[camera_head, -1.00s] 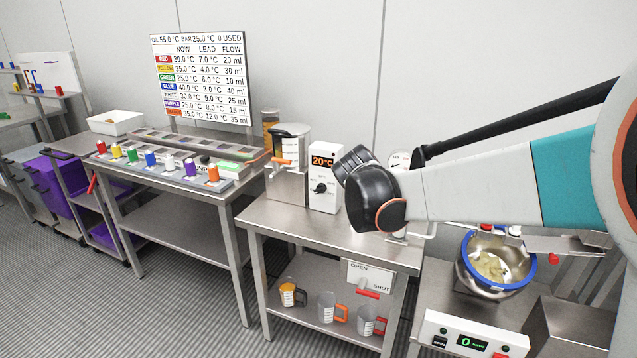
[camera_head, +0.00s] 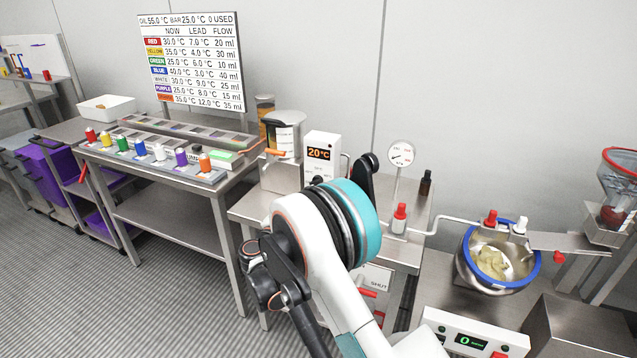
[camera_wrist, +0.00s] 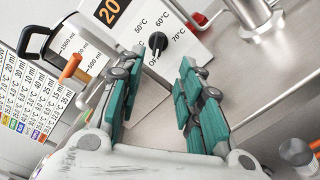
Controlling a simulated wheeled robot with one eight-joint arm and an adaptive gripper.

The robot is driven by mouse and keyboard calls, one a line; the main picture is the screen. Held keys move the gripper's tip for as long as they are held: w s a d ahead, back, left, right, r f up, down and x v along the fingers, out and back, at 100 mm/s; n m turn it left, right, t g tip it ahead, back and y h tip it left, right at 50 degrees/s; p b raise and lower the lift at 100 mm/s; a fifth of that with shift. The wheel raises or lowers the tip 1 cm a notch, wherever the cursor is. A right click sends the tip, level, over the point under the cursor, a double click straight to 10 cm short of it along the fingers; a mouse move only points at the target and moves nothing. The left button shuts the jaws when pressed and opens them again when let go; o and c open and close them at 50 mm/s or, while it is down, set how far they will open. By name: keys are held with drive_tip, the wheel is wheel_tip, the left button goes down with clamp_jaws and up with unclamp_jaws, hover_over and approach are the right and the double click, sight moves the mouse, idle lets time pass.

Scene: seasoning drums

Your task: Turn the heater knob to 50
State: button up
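The heater is a white box (camera_head: 322,150) with an orange 20 °C display, on the steel table in the head view. Its black knob shows close up in the wrist view (camera_wrist: 157,42), ringed by the marks OFF, 50, 60 and 70 °C. The knob seems to point toward OFF, though its pointer is small. My gripper (camera_wrist: 160,62) is open and empty, with teal-padded fingers apart. The knob appears beyond the fingertips, between them in the picture, and apart from them. In the head view my arm covers the box's lower part and hides the fingers.
A clear measuring jug (camera_head: 284,136) with an orange-handled tap stands left of the heater. A dial gauge (camera_head: 401,156), a red-capped fitting (camera_head: 399,216) and a dark bottle (camera_head: 426,183) stand to the right. A blue-rimmed bowl (camera_head: 465,262) is farther right.

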sight(314, 185)
drive_tip(key=b+x, duration=0.2)
drive_tip(key=x, duration=0.4)
drive_tip(key=b+x, duration=0.2)
drive_tip(key=x, duration=0.4)
drive_tip(key=shift+w+f, duration=0.2)
drive_tip(key=shift+w, duration=0.1)
drive_tip(key=shift+w+d+r, duration=0.1)
drive_tip(key=shift+w+d, duration=0.05)
drive_tip(key=shift+w, duration=0.35)
drive_tip(key=c, duration=0.7)
